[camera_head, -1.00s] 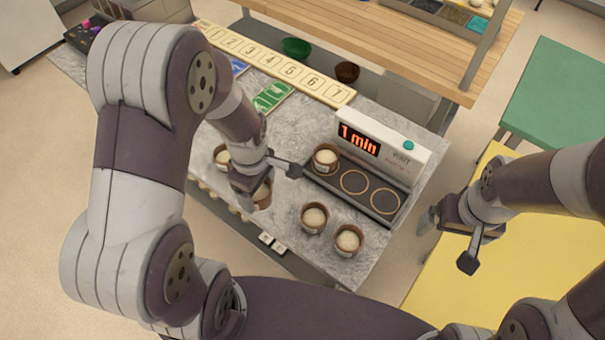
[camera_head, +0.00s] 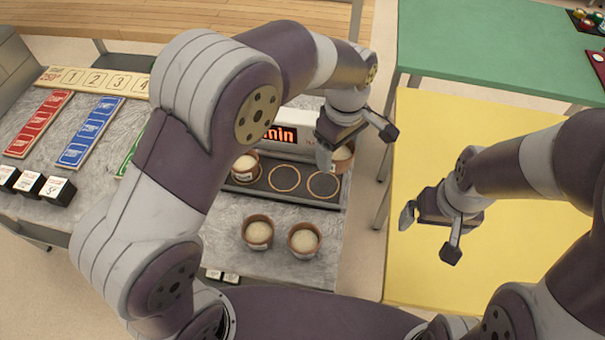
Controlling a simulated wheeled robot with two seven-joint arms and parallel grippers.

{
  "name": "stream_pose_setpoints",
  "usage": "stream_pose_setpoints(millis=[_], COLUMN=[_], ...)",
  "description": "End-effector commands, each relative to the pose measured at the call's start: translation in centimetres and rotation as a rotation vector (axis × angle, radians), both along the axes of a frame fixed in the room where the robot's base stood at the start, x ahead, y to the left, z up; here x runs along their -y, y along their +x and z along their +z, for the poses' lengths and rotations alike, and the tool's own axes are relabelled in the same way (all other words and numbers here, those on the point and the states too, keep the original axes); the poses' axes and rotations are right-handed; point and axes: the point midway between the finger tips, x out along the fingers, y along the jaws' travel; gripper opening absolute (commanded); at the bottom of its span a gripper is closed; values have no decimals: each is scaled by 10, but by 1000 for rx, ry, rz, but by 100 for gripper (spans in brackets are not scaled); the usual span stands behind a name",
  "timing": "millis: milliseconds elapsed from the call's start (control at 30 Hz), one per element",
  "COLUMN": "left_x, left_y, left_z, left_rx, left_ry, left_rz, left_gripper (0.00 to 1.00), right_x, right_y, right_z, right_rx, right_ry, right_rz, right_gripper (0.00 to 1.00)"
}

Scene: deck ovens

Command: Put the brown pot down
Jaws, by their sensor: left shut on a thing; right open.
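My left gripper (camera_head: 352,150) is shut on a brown pot (camera_head: 343,160) with a pale filling. It holds the pot near the right end of the timer device (camera_head: 292,140), to the upper right of the right-hand ring (camera_head: 323,184). The gripper hides part of the pot, and I cannot tell its exact height. Another brown pot (camera_head: 246,168) stands on the device's left ring position. The middle ring (camera_head: 284,178) and right ring are bare. My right gripper (camera_head: 432,232) is open and empty over the yellow table.
Two more brown pots (camera_head: 258,233) (camera_head: 304,241) stand on the grey counter (camera_head: 285,268) in front of the device. The yellow table top (camera_head: 420,140) is bare. A green table (camera_head: 490,40) stands behind it. Coloured cards (camera_head: 90,131) and black-and-white cubes (camera_head: 30,184) lie at left.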

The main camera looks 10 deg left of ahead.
Motion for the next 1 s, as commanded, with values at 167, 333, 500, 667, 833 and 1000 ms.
stream_pose_setpoints(millis=[167, 333, 500, 667, 833, 1000], left_x=[-14, -62, -104, -120, -120, -120], left_y=[-5, 3, 11, 14, 13, 14], left_z=[-4, -30, -56, -68, -93, -107], left_rx=[0, -3, -1, 0, -3, 2], left_ry=[0, 1, 0, 0, 0, 0], left_rz=[20, 26, 24, 20, 18, 18], left_gripper=[38, 39, 39, 38, 38, 38], right_x=[0, 0, 0, 0, 0, 0], right_y=[0, 0, 0, 0, 0, 0], right_z=[-2, 0, 3, 4, 6, 6], right_rx=[0, 0, 0, 0, 0, 0], right_ry=[0, 0, 0, 0, 0, 0], right_rz=[0, 0, 0, 0, 0, 0], right_gripper=[100, 100, 100, 100, 100, 100])
